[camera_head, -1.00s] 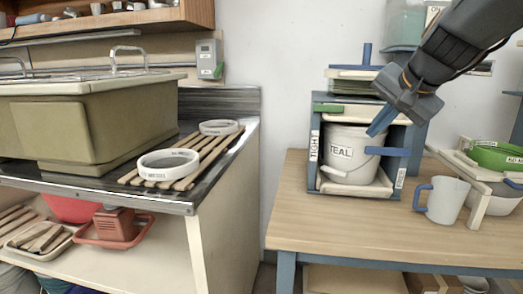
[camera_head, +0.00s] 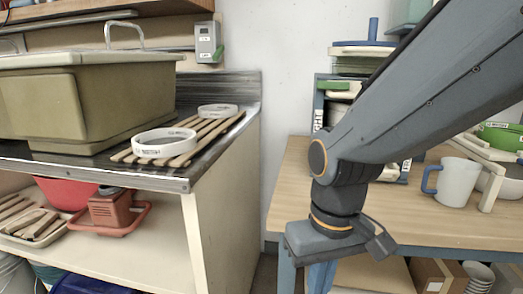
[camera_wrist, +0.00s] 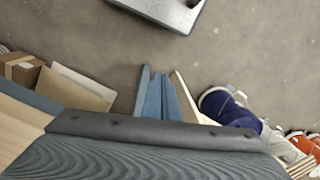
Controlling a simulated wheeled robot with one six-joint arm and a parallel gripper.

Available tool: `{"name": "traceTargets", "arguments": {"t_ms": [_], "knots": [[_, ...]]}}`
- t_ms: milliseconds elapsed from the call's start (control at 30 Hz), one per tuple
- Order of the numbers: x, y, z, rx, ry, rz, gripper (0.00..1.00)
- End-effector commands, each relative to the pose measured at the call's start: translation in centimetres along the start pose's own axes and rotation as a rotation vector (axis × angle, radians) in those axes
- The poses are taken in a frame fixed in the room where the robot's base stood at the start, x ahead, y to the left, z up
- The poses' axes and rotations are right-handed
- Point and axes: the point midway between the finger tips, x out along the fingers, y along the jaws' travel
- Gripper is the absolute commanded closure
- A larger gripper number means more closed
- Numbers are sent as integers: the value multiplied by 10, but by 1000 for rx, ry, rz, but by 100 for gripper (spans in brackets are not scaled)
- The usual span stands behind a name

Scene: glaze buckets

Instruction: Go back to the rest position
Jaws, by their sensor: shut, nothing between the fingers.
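My gripper (camera_head: 322,276) hangs pointing down in front of the wooden table's left front corner, below the level of the tabletop. Its blue fingers (camera_wrist: 158,97) are together with nothing between them, over the bare floor in the wrist view. My arm crosses the right half of the head view. It hides most of the blue rack (camera_head: 319,100) and nearly all of the white bucket (camera_head: 338,112) in it, whose label I cannot read now.
Left stands a counter with white rings (camera_head: 164,145) on slats. Cardboard boxes (camera_wrist: 72,88) and a blue item (camera_wrist: 222,106) flank the fingers in the wrist view.

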Motion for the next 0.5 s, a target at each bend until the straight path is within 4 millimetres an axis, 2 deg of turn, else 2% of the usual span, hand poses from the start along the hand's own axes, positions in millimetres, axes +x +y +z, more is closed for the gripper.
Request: {"name": "traceTargets", "arguments": {"t_ms": [33,100,500], "knots": [[10,-4,-2,-17,0,-1,100],[16,-9,-3,-35,1,-2,100],[48,-31,-7,-121,0,-6,100]]}}
